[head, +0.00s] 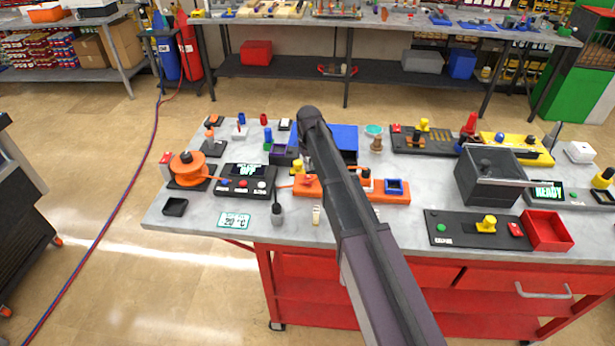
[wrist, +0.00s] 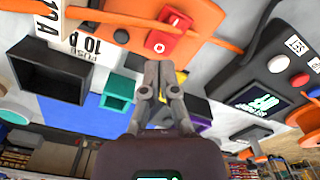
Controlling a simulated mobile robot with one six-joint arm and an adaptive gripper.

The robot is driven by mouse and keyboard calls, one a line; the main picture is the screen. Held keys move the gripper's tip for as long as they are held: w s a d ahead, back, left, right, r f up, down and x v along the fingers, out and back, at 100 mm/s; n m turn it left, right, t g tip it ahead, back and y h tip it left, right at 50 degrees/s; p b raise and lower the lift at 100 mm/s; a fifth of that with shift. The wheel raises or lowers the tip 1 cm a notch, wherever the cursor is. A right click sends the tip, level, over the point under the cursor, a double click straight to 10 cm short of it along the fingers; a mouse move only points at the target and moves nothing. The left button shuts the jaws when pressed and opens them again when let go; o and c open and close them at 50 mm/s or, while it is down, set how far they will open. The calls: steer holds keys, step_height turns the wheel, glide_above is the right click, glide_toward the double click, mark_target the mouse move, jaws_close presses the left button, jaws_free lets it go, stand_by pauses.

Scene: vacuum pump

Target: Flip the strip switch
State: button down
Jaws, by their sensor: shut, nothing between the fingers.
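The orange power strip (head: 388,198) lies on the grey workbench, partly covered by my arm in the head view. Its end also shows at the top of the wrist view (wrist: 205,18). A red rocker switch marked with a white O (wrist: 168,36) sits on that end, beside a dark round button. My gripper (wrist: 160,72) is shut and empty. In the wrist view its fingertips appear just below the switch; whether they touch it cannot be told. In the head view I cannot make out the fingers.
A black control box with an OFF display (head: 246,180) stands left of the strip, near an orange cable reel (head: 187,167). A blue bin (head: 345,140) stands behind my arm. A dark chamber (head: 490,178) and red tray (head: 547,230) are at right. An orange cable (wrist: 120,16) crosses near the switch.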

mark_target(309, 177)
steer(key=shift+r+p, duration=1.7)
steer(key=shift+r, duration=0.2)
steer(key=s+d+m, duration=0.5)
steer(key=s+d, duration=1.7)
steer(key=s, duration=0.4)
steer(key=shift+d+m, duration=0.3)
steer(key=shift+d, duration=0.1)
